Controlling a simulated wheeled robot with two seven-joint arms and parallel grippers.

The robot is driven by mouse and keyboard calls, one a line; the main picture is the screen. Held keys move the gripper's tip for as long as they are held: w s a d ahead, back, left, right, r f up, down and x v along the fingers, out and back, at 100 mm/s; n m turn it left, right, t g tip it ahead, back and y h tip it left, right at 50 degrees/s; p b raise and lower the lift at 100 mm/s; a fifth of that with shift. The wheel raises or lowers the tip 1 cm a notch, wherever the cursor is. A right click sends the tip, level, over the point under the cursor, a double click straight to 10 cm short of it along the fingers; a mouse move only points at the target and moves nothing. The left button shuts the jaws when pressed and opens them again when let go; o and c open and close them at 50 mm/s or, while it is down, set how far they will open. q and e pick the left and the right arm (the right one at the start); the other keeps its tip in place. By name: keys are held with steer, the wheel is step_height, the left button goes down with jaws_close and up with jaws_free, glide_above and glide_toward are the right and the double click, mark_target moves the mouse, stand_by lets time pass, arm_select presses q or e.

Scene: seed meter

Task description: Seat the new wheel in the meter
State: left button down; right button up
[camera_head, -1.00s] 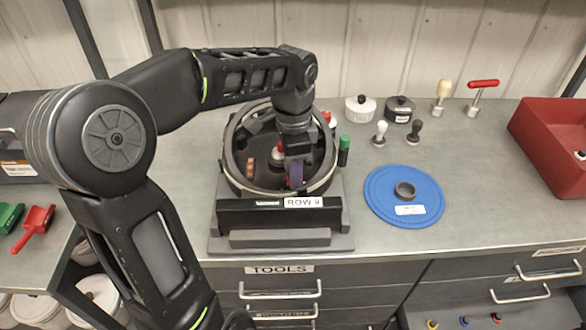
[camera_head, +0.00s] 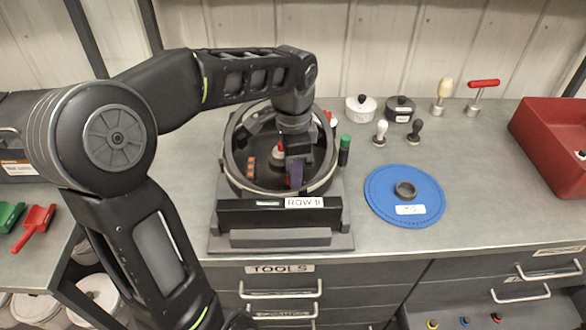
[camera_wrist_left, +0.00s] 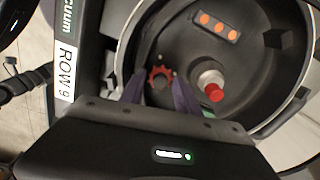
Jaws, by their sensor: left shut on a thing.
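The seed meter is a round dark housing with a pale rim (camera_head: 233,178) and a "ROW 9" label on its front; it also shows in the wrist view (camera_wrist_left: 262,75). My left gripper (camera_head: 295,178) reaches down inside it, near the front right of the bowl. In the wrist view its two purple fingers (camera_wrist_left: 158,92) are on either side of a small red toothed wheel (camera_wrist_left: 160,76), and it is shut on it. The wheel is hidden in the head view. I cannot tell whether the wheel touches the housing floor. My right gripper is not in view.
Inside the housing are a red-topped white post (camera_wrist_left: 212,85) and a strip of orange dots (camera_wrist_left: 218,26). A green-capped bottle (camera_head: 344,150) stands close at the right. Knobs, pots and a red bin (camera_head: 555,135) stand farther right.

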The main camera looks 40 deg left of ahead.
arm_select(q)
steer(key=shift+s+d+f, duration=0.1)
steer(key=shift+s+f, duration=0.15)
steer(key=shift+f, duration=0.3)
steer(key=shift+s+f, duration=0.1)
steer(key=shift+f, duration=0.35)
steer(key=shift+w+f+g, duration=0.1)
steer(key=shift+w+g, duration=0.2)
steer(key=shift+d, duration=0.1)
steer(key=shift+r, duration=0.2)
steer(key=shift+p, duration=0.5)
